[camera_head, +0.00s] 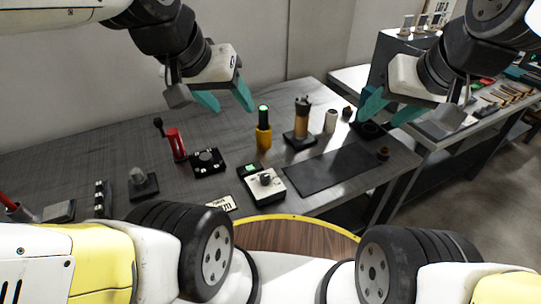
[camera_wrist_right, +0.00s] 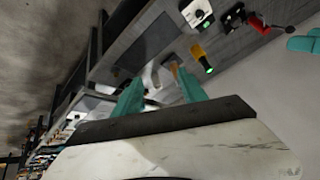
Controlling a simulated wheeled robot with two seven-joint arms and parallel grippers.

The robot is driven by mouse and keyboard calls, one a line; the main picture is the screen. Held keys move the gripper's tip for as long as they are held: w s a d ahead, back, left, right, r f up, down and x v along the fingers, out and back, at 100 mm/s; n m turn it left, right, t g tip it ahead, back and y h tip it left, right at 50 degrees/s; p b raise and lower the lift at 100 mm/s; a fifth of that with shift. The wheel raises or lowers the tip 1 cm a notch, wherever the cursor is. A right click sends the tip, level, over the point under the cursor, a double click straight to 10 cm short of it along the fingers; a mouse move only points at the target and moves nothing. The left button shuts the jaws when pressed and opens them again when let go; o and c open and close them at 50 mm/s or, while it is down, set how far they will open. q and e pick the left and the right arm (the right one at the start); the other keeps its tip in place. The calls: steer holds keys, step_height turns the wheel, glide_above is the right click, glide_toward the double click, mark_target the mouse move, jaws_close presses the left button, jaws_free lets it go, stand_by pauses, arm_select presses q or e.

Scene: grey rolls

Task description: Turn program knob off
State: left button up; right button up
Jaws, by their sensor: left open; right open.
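A white control box (camera_head: 264,187) with a grey knob (camera_head: 265,179) and a small lit green display (camera_head: 251,169) sits on the grey table, near its front edge. I take this as the program knob; its label and setting are too small to read. The box also shows at the top of the right wrist view (camera_wrist_right: 196,13). My left gripper (camera_head: 227,100) is open and empty, in the air above and behind the box. My right gripper (camera_head: 388,110) is open and empty above the table's right end, well apart from the box; its fingers also show in the wrist view (camera_wrist_right: 160,92).
A dark mat (camera_head: 328,169) lies right of the box. A yellow handle with green light (camera_head: 264,130), a brown cylinder (camera_head: 302,118), a black dial block (camera_head: 208,162) and a red lever (camera_head: 176,144) stand around it. A small sign (camera_head: 221,203) lies in front.

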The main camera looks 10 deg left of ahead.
steer(key=w+a+f+g, duration=0.2)
steer(key=w+a+f, duration=0.1)
steer(key=w+a, duration=0.3)
steer(key=m+g+h, duration=0.2)
steer(key=m+g, duration=0.1)
steer(key=g, duration=0.1)
glide_above(265, 176)
steer(key=f, duration=1.8)
steer(key=shift+d+f, duration=0.1)
steer(key=shift+d, duration=0.1)
steer(key=shift+s+a+f, duration=0.1)
steer(key=shift+a+f, duration=0.1)
steer(key=shift+f, duration=0.35)
step_height(265, 176, down, 8)
steer(key=shift+r, duration=0.25)
jaws_close()
